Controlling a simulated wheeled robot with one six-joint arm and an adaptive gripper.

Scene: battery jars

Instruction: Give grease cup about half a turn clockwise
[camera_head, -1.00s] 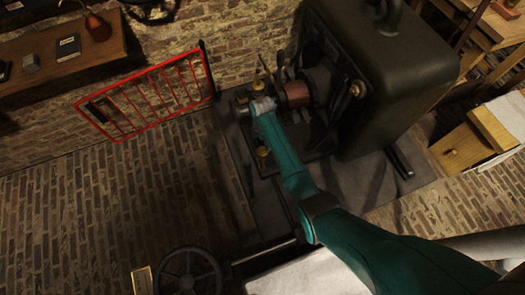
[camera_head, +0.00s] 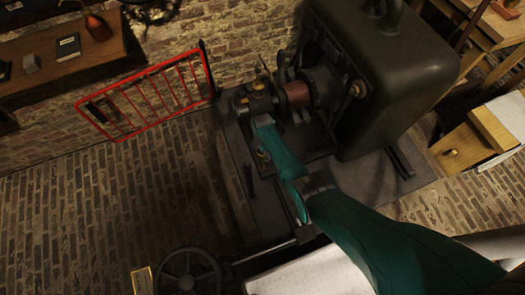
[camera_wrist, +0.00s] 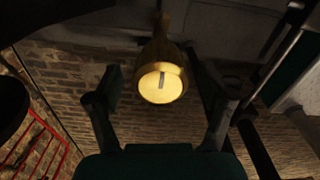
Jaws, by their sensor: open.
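The grease cup (camera_wrist: 160,86) is a brass cup with a round, bright end face and a short dark mark on it. It shows at the upper middle of the wrist view. My gripper (camera_wrist: 155,70) is open, with one dark finger on each side of the cup.
The machine has a reddish drum (camera_head: 296,93) and a big dark housing (camera_head: 385,75) to the right of my arm. A red gate (camera_head: 150,97) stands at left. A handwheel (camera_head: 188,272) is at the bottom. Brick floor (camera_head: 110,205) at left is clear.

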